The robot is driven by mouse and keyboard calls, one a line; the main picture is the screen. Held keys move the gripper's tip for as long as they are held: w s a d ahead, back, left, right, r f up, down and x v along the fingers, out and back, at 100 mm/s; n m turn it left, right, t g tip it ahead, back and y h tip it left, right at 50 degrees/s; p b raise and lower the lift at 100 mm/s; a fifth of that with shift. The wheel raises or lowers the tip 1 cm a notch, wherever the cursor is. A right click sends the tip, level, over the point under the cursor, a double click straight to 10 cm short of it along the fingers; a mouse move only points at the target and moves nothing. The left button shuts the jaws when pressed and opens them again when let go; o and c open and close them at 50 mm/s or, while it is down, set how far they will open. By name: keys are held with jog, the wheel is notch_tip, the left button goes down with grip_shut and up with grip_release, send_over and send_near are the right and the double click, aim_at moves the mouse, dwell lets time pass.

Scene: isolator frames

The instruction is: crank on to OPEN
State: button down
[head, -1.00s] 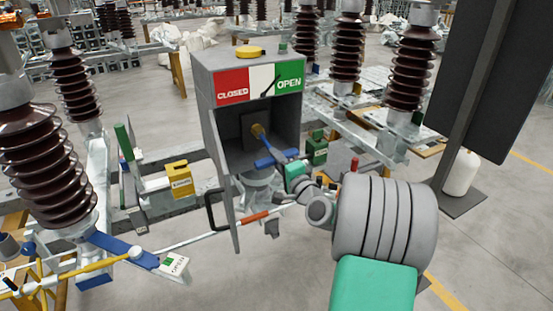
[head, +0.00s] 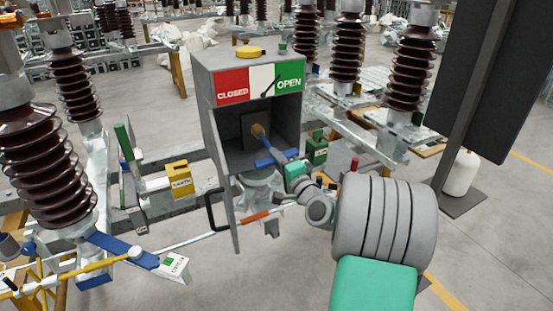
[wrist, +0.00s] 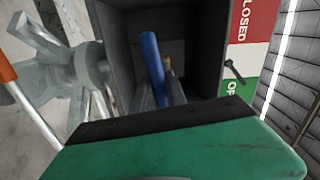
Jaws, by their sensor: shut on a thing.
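The grey drive box (head: 209,125) stands open at the front, with a red CLOSED field (head: 232,88) and a green OPEN field (head: 289,81) above its opening. A black pointer (head: 272,86) lies over the white field between them, its upper end towards OPEN. The blue crank (head: 272,158) sits on a brass-coloured shaft (head: 258,131) inside the box; its blue bar also shows in the wrist view (wrist: 152,68). My gripper (head: 284,161) reaches in from the right and is shut on the crank. Its grey fingers partly show in the wrist view; the exact contact is hidden.
The box's side panel with a black handle (head: 211,211) hangs at its left. A white and orange rod (head: 252,217) runs below the box. A yellow box (head: 179,180) and brown insulators (head: 45,165) stand to the left, more insulators behind. A dark post stands at the right.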

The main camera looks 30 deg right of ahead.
jog(key=shift+r, duration=0.1)
jog(key=shift+r+m+p, duration=0.3)
jog(key=shift+m+p, duration=0.1)
jog(key=shift+p, duration=0.4)
jog(key=m+p, duration=0.3)
jog(key=shift+a+r, duration=0.15)
jog(key=shift+r, duration=0.1)
jog(key=shift+f+m, duration=0.25)
jog(key=shift+m, duration=0.25)
jog(key=c, duration=1)
grip_release()
jog(key=shift+f, duration=0.1)
jog(key=shift+c, duration=0.2)
jog(key=shift+o, duration=0.5)
jog(key=o, duration=0.5)
jog(key=shift+c, duration=0.2)
jog(key=shift+f, duration=0.1)
